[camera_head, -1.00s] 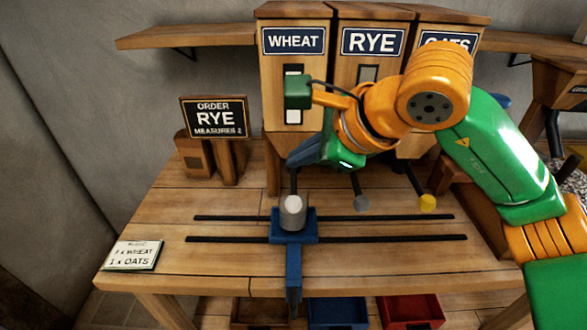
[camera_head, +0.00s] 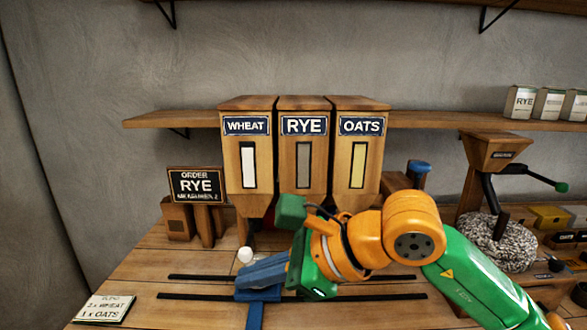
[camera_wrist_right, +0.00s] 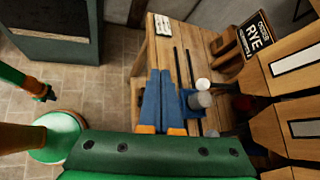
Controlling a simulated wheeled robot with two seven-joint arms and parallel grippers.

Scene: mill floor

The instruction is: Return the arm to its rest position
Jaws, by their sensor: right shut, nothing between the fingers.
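My right arm comes in from the right in the head view. Its gripper (camera_head: 245,277) points left, low over the front of the bench. The blue fingers are shut with nothing between them. In the right wrist view the shut fingers (camera_wrist_right: 161,73) lie together over the bench beside the blue carriage (camera_wrist_right: 187,101). The blue carriage (camera_head: 258,296) is partly hidden by the gripper.
Behind the arm stand the wheat (camera_head: 246,190), rye (camera_head: 302,195) and oats (camera_head: 357,198) bins. An order sign (camera_head: 196,186) reads RYE. A card (camera_head: 104,309) lies at the bench's left edge. A grinder (camera_head: 492,150) stands right. Dark rails (camera_head: 200,277) cross the bench.

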